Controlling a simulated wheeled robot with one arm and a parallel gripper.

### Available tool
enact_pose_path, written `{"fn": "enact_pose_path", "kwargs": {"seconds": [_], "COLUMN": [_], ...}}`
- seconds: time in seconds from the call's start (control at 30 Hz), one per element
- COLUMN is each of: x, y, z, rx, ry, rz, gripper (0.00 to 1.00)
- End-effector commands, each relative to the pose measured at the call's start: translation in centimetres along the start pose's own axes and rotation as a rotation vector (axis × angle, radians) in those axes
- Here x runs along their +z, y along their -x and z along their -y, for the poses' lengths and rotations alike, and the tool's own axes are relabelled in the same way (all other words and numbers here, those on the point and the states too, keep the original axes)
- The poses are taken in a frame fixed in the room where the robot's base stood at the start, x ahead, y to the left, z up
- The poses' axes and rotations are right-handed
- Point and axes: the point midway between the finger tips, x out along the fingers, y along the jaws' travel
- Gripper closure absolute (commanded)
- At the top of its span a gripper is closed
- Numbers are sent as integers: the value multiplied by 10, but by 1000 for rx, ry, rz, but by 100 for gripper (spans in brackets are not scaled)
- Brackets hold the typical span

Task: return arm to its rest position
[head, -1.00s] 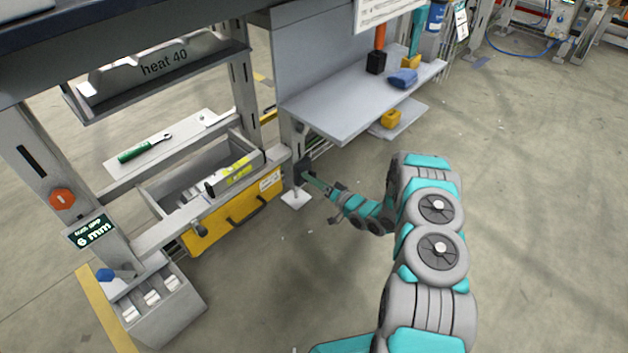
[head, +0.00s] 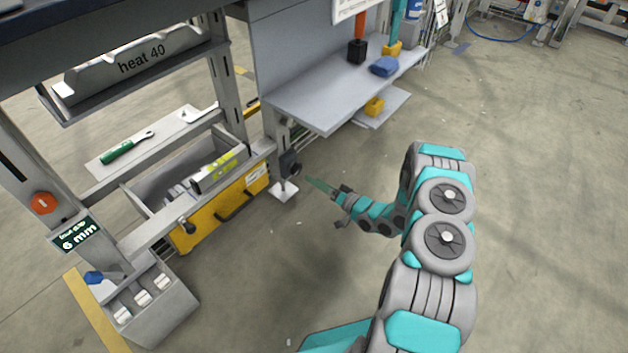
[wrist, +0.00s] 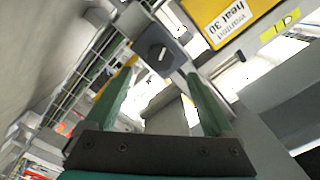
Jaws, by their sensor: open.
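My gripper (head: 322,187) is at the end of my grey and teal arm, in the middle of the head view. It is a short way right of the workbench leg, over open floor. In the wrist view its two green fingers (wrist: 165,100) are spread apart with nothing held between them. A dark grey block with a rotary knob (wrist: 160,52) shows beyond the fingertips. The same dark block (head: 290,164) is on the bench leg in the head view, apart from my gripper.
A yellow-fronted drawer (head: 205,222) holds a level (head: 215,172). A grey shelf (head: 325,105) carries a blue cloth-like item (head: 384,67). A parts box (head: 152,305) stands lower left. A green-handled tool (head: 118,151) lies on a ledge.

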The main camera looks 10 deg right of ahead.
Motion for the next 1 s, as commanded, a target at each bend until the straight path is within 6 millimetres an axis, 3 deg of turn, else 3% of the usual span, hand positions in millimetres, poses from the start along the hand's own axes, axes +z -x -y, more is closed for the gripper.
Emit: {"fn": "enact_pose_path", "kwargs": {"seconds": [0.53,0.77,1.0], "x": [-9,-49,-100], "y": [-4,-14,-5], "z": [-3,-15,-13], "rx": [40,240,487], "ry": [41,209,369], "rz": [26,136,254], "gripper": [12,12,12]}}
